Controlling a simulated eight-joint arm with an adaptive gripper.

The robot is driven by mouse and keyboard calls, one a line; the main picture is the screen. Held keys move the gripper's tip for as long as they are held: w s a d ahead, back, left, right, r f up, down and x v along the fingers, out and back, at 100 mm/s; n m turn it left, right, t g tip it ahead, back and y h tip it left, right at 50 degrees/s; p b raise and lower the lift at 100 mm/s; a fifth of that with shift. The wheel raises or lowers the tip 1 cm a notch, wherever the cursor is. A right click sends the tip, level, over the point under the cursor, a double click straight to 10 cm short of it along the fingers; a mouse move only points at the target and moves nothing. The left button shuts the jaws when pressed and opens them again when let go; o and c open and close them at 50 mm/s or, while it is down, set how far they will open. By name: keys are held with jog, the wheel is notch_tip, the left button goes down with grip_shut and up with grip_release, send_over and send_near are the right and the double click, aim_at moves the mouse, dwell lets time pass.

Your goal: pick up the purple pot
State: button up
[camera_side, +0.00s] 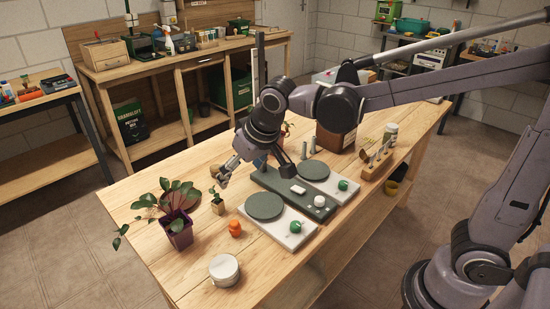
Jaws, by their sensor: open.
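The purple pot (180,238) stands upright on the left part of the wooden table and holds a leafy plant (165,200). My gripper (222,178) is above the table, to the right of the purple pot and apart from it. Its fingers are open, and I see nothing held between them. A small pot with a seedling (217,204) stands just below my gripper, between it and the purple pot in the picture.
An orange object (235,229) and a round white tin (224,270) are right of the purple pot. Two pale boards with dark discs (264,206) lie mid-table. A wooden rack (376,162) stands further right. Bare wood lies around the purple pot's front.

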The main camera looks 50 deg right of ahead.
send_near(178, 225)
jog(key=shift+g, duration=0.4)
jog(key=x, duration=1.2)
jog(key=shift+w+r, duration=0.1)
jog(key=shift+w, duration=0.25)
jog(key=c, duration=1.4)
